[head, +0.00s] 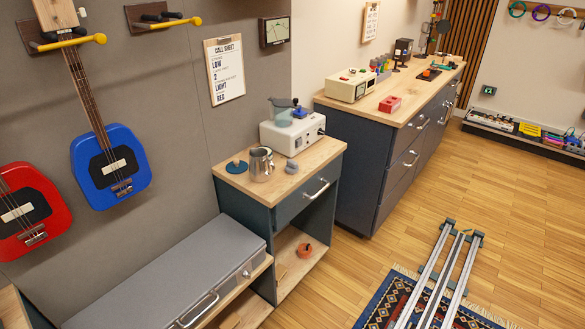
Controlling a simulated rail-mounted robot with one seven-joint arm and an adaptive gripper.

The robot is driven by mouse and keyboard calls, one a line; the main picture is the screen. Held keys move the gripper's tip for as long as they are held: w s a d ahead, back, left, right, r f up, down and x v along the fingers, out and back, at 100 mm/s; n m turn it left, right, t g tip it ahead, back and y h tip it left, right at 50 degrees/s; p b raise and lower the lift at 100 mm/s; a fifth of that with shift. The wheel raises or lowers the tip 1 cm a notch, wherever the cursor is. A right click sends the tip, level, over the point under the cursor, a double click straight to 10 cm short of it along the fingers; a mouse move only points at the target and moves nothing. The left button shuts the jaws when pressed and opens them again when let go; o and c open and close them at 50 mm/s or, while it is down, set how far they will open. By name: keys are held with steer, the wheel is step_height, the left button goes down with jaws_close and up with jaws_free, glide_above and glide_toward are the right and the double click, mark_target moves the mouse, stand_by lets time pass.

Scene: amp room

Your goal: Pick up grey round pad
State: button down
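A small grey rounded object (291,168), which looks like the grey round pad, lies on the wooden top of the small cabinet (325,158). It is just right of a metal pitcher (261,165) and in front of a white machine (292,135). It is small in the picture, so its exact shape is hard to tell. My gripper is not in view.
A dark blue disc with a wooden knob (237,167) sits left of the pitcher. A grey case (170,290) lies lower left. A longer counter (400,105) holds several devices. Metal rails (440,275) run over the rug (395,290). Wooden floor (520,235) is clear at right.

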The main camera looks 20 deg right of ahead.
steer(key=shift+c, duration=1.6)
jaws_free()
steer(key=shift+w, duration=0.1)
